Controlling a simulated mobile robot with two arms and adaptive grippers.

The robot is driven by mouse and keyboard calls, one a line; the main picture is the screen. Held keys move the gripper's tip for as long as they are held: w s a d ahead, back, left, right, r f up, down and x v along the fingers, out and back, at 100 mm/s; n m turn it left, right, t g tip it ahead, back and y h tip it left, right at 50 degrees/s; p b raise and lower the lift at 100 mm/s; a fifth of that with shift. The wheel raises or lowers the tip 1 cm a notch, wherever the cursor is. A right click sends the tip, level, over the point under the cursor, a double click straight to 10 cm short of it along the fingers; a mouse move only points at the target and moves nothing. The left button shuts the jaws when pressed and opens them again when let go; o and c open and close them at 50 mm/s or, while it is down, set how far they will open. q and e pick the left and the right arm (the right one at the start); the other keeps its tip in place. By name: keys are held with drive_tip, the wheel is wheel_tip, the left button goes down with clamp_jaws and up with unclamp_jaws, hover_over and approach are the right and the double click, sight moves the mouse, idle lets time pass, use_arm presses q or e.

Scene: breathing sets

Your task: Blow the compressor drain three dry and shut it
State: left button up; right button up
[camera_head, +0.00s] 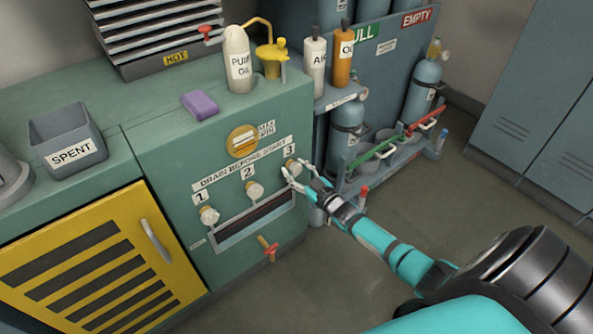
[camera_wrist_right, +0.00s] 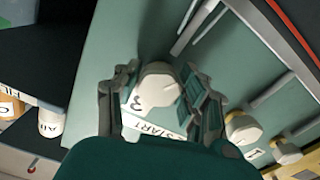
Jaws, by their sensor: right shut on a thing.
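Drain three is a cream knob (camera_head: 292,167) under the label "3" on the green compressor panel (camera_head: 165,165). It also shows in the right wrist view (camera_wrist_right: 158,82). My right gripper (camera_head: 296,175) is at this knob, with its fingers on both sides of it, shut on it. In the right wrist view the fingers (camera_wrist_right: 160,100) flank the knob, and the "3" and "START" lettering lie just below it. Drain knobs one (camera_head: 209,215) and two (camera_head: 254,190) stand to the left. A dark slot (camera_head: 255,218) runs below the knobs. My left gripper is out of view.
A red-handled valve (camera_head: 267,249) sticks out low on the panel. A pump oil bottle (camera_head: 238,60), yellow oil can (camera_head: 272,58) and purple sponge (camera_head: 200,104) are on top. A rack of blue cylinders (camera_head: 420,92) stands right of the panel. The floor in front is clear.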

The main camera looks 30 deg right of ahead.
drive_tip(key=o, duration=1.2)
drive_tip(key=shift+s, duration=0.15)
drive_tip(key=s, duration=1.1)
drive_tip(key=shift+s+d, duration=0.4)
drive_tip(key=shift+d, duration=0.05)
